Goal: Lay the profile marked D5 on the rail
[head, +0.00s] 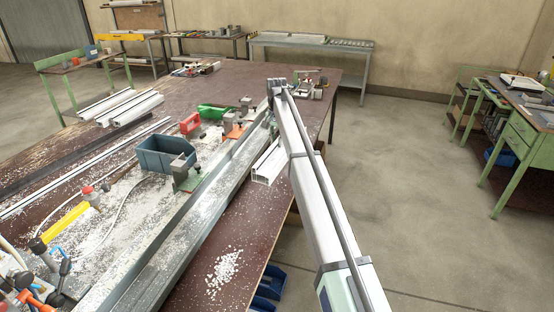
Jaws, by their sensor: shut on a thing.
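A white hollow profile (266,164) shows its open, chambered near end just right of the rail. The rest of it runs behind my arm, and no D5 mark is legible. My gripper (272,122) is mostly hidden behind my arm near the rail's far end; only a small part shows. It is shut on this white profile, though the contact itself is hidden. The long grey metal rail (150,262) runs from the front toward the back beside the profile, with pale chips on it. I cannot tell whether the profile touches the bench or the rail.
Clamps stand left of the rail, including a grey one on a green base (186,174) and a red one (190,123). A blue bin (160,155) sits near them. Several white profiles (122,106) lie at the back left. White chips (224,270) litter the bench's front right.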

